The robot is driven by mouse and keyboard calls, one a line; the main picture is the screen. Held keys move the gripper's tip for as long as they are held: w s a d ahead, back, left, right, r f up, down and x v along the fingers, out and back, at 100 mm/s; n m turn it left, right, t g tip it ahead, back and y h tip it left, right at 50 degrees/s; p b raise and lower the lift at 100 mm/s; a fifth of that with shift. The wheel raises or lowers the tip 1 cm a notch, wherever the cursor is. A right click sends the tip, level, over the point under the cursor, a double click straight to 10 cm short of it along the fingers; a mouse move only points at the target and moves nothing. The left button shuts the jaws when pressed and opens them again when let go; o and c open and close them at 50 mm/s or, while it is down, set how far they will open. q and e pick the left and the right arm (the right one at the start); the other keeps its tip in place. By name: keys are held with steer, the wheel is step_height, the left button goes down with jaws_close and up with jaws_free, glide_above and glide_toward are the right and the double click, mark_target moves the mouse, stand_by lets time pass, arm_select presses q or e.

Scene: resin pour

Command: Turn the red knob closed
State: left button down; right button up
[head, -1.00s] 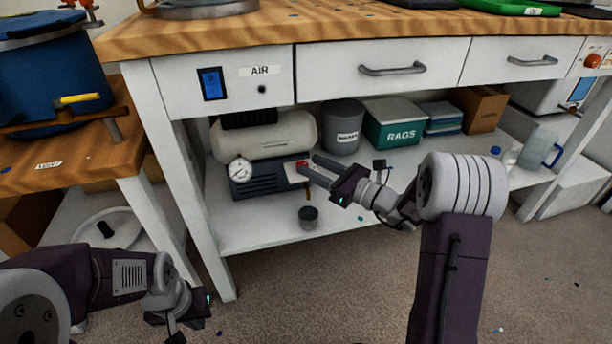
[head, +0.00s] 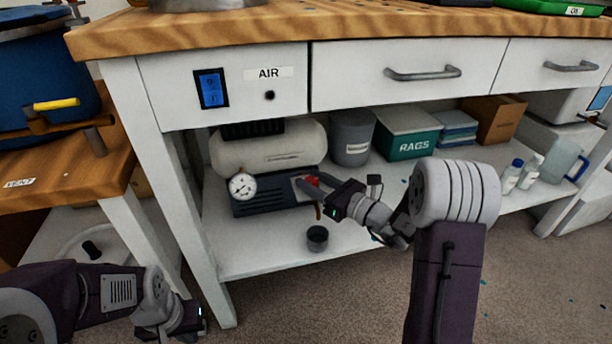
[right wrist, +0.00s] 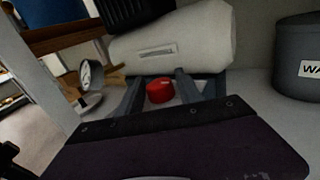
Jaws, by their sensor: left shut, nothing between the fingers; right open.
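The red knob (head: 313,181) is on the front right of the compressor (head: 268,152) on the lower shelf. In the right wrist view the knob (right wrist: 160,91) sits between the two fingers, with a gap on each side. My right gripper (head: 311,187) is open around it, and its fingers partly hide the knob in the head view. My left gripper (head: 199,328) is shut and empty, low at the left near the bench leg. A round pressure gauge (head: 242,187) is at the compressor's left end.
A small dark cup (head: 317,238) stands on the shelf below my right gripper. A grey bin (head: 352,138) and a green RAGS box (head: 408,133) stand behind to the right. Drawers (head: 410,75) overhang the shelf, and a white bench leg (head: 150,190) bounds it on the left.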

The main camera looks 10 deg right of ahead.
jaws_close()
steer(key=shift+r+n+g+y+p, duration=0.2)
steer(key=shift+n+g+y+p, duration=0.25)
steer(key=shift+p, duration=0.35)
steer(key=n+g+y+p, duration=0.5)
steer(key=g+p, duration=0.1)
steer(key=shift+n+g+p, duration=0.35)
steer(key=shift+g+p, duration=0.2)
steer(key=shift+g, duration=0.1)
steer(key=shift+f+n+g+y, duration=0.25)
steer(key=shift+n+g+y, duration=0.45)
steer(key=shift+g, duration=0.5)
steer(key=shift+f+n+g, duration=0.1)
steer(key=shift+n+g, duration=1)
steer(key=shift+g, duration=0.4)
steer(key=shift+g+b, duration=0.3)
steer(key=shift+b, duration=0.05)
jaws_free()
